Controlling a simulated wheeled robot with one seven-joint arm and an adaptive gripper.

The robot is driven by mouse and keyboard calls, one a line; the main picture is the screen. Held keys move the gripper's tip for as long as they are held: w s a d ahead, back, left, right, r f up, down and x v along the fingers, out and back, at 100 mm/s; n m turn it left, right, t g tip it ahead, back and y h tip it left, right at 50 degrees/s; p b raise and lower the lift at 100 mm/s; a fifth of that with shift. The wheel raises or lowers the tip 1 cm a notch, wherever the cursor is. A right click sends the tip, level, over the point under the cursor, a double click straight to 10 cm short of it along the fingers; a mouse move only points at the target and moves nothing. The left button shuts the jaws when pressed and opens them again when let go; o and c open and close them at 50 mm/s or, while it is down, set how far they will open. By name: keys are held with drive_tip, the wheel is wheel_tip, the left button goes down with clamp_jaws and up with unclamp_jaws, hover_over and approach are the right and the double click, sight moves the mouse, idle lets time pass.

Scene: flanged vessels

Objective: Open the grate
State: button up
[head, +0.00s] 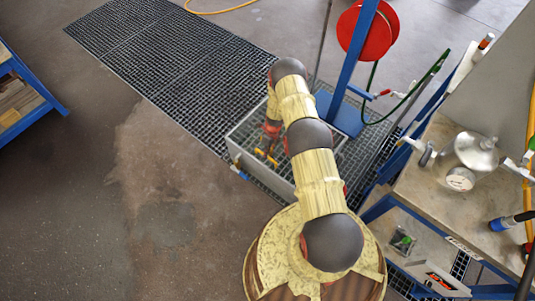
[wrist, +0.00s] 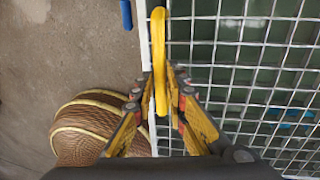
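The grate (wrist: 235,85) is a pale wire mesh with square openings, filling the right of the wrist view. In the head view it lies flat over a grey box (head: 265,182), partly hidden by my arm. A yellow handle (wrist: 159,30) stands along the grate's left edge; in the head view it shows small (head: 262,154). My gripper (wrist: 160,78) is at the handle, one yellow finger on each side. Its fingertips are closed in against the handle's near part. In the head view my gripper (head: 267,150) is over the box's left part.
A blue valve lever (head: 239,172) sticks out from the box's left side. A blue post with a red hose reel (head: 367,32) stands behind it. A workbench (head: 425,190) with a metal vessel (head: 470,152) is at right.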

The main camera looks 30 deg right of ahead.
clamp_jaws()
idle(0.3)
